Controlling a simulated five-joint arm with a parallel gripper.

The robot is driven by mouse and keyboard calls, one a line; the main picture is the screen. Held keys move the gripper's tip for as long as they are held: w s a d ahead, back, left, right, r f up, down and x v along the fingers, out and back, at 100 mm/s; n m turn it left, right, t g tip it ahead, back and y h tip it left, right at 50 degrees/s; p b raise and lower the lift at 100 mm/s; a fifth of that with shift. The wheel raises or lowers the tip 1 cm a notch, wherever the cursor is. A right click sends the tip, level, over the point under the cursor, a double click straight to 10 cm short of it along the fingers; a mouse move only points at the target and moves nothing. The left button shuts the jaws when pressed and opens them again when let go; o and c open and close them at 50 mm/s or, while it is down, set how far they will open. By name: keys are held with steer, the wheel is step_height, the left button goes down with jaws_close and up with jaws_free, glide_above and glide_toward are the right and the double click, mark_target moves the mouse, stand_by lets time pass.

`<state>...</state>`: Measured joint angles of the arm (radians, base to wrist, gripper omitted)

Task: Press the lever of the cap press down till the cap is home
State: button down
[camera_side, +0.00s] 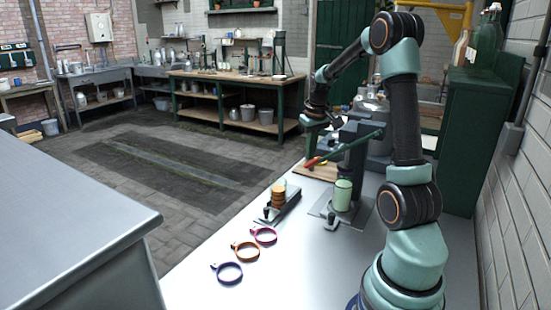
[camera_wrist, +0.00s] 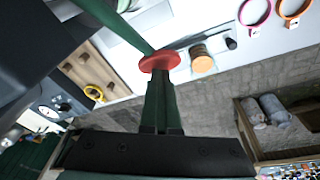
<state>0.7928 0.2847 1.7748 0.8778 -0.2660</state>
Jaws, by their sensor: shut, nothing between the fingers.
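The cap press (camera_side: 352,160) stands on the white bench, with a dark column and a base plate. Its green lever (camera_side: 352,146) slopes down leftward to a red knob (camera_side: 312,162). A pale green jar (camera_side: 343,195) stands upright under the press; how its cap sits is too small to tell. My gripper (camera_side: 334,124) is above the lever. In the wrist view my gripper (camera_wrist: 160,78) is shut and empty, its fingertips right at the red knob (camera_wrist: 160,60). I cannot tell whether they touch it. The lever (camera_wrist: 118,24) runs off to the upper left.
A stack of orange discs (camera_side: 278,196) stands on a dark holder left of the press. Purple (camera_side: 229,272), orange (camera_side: 245,251) and pink (camera_side: 264,235) rings lie in front. A wooden board (camera_side: 316,172) lies behind. The bench's near middle is clear.

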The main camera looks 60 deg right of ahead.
steer(key=shift+s+a+f, duration=0.15)
steer(key=shift+s+f, duration=0.15)
steer(key=shift+d+v, duration=0.15)
steer(key=shift+v, duration=0.85)
steer(key=shift+d+v, duration=0.15)
steer(key=shift+v, duration=0.85)
steer(key=shift+w+r, duration=0.1)
steer(key=shift+w, duration=0.15)
steer(key=shift+w+d+r, duration=0.1)
steer(key=shift+w+r, duration=0.15)
steer(key=shift+r, duration=0.4)
steer(key=shift+w+a+r, duration=0.1)
steer(key=shift+w+r, duration=0.15)
steer(key=shift+r, duration=0.35)
steer(key=shift+w+d+r, duration=0.1)
steer(key=shift+w+r, duration=0.2)
steer(key=shift+r, duration=0.45)
steer(key=r, duration=0.1)
steer(key=w+r, duration=0.1)
steer(key=r, duration=0.1)
steer(key=shift+w+r, duration=0.3)
steer(key=shift+r, duration=0.1)
